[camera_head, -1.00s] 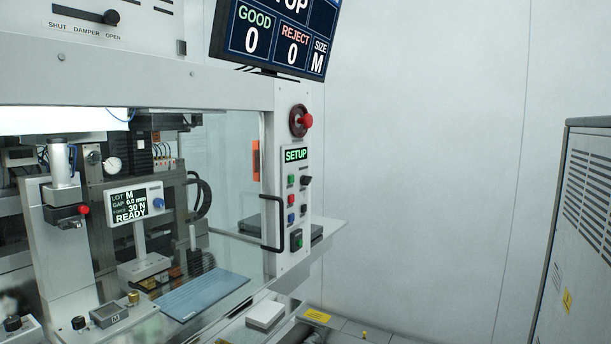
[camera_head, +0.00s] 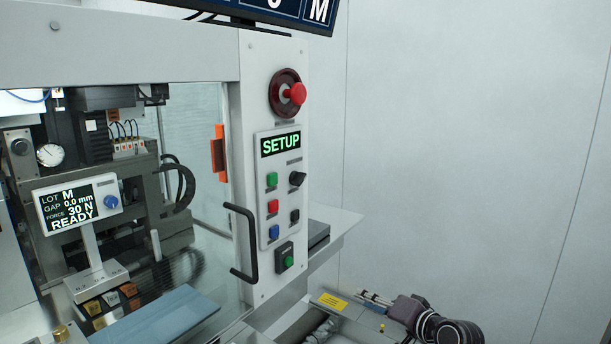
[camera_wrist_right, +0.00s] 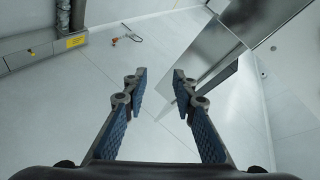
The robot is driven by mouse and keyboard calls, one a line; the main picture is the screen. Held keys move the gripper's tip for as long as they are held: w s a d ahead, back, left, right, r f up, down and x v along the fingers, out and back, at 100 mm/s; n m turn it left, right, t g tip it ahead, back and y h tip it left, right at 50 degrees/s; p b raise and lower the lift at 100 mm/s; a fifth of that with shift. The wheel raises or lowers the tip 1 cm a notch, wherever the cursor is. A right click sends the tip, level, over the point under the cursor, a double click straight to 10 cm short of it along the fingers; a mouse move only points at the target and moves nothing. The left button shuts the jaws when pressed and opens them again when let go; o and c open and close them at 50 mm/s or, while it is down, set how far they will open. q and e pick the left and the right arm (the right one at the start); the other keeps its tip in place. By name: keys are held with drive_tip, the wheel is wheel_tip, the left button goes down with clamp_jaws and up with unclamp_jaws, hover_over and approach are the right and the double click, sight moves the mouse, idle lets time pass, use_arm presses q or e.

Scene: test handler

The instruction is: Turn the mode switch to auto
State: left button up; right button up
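The mode switch is most likely the black rotary knob (camera_head: 297,178) at the upper right of the button group on the control panel (camera_head: 262,205). Its label is too small to read. The panel's display (camera_head: 281,144) reads SETUP in green. My right gripper (camera_head: 375,298) is at the lower right in the head view, below and to the right of the panel, apart from it. In the right wrist view my right gripper (camera_wrist_right: 160,85) has its two fingers spread apart with nothing between them. My left gripper is not in view.
A red emergency knob (camera_head: 295,93) sits above the display. Green (camera_head: 272,180), red (camera_head: 273,206) and blue (camera_head: 274,231) buttons line the panel. A black door handle (camera_head: 240,242) stands out to its left. A grey shelf (camera_head: 335,225) juts out behind. Space right of the panel is clear.

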drive_tip(key=s+a+r+n+y, duration=0.1)
drive_tip(key=a+r+y, duration=0.15)
drive_tip(key=r, duration=0.75)
drive_tip(key=s+a+r+y, duration=0.1)
drive_tip(key=a+r, duration=0.2)
drive_tip(key=r, duration=0.7)
drive_tip(key=n+g+y+p, duration=0.1)
drive_tip(key=n+g+y, duration=0.1)
drive_tip(key=n+y, duration=0.15)
approach(303, 181)
drive_tip(key=a, duration=0.1)
drive_tip(key=shift+m, duration=0.45)
drive_tip(key=p+x, duration=0.4)
drive_tip(key=x, duration=0.4)
drive_tip(key=shift+w+d+r, duration=0.1)
drive_tip(key=shift+w+r, duration=0.05)
drive_tip(key=shift+w, duration=0.25)
drive_tip(key=shift+c, duration=0.4)
clamp_jaws()
